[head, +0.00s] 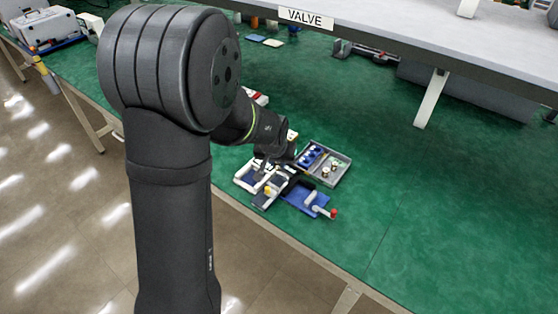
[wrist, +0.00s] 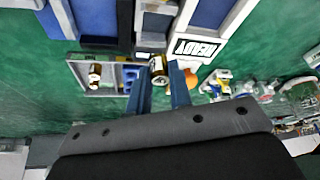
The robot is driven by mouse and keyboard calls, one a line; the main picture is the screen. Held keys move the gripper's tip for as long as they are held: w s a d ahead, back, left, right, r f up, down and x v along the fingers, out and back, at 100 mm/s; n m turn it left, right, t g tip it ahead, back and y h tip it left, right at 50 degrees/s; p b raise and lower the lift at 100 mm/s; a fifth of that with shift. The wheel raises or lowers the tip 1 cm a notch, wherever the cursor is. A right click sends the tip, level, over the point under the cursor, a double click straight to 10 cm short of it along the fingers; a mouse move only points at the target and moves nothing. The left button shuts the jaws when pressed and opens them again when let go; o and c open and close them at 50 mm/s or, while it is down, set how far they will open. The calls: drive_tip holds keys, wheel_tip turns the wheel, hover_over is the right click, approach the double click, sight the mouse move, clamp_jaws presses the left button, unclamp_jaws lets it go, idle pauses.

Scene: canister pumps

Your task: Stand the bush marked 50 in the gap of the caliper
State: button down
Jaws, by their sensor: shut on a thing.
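My gripper (wrist: 163,72) is shut on a small brass-coloured bush (wrist: 158,70), held between its two blue-grey fingertips in the wrist view. No number on the bush can be read. In the head view my gripper is at the end of the arm, among the white and blue fixtures, and is too small to show detail. A white-framed fixture (head: 245,180), perhaps the caliper, lies beside and below it. In the wrist view, grey and white fixture parts (wrist: 155,22) lie just beyond the fingertips. I cannot tell which edges bound the caliper's gap.
A grey tray (head: 343,176) with a blue insert and several small parts stands right of the gripper. A blue plate (head: 295,197) carries a crank with a red knob (head: 333,213). Green bench on the right is clear.

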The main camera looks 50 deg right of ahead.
drive_tip(key=shift+f, duration=3.75)
drive_tip(key=c, duration=1.2)
unclamp_jaws()
drive_tip(key=shift+c, duration=0.2)
drive_tip(key=shift+r, duration=0.1)
drive_tip(key=shift+r, duration=4.4)
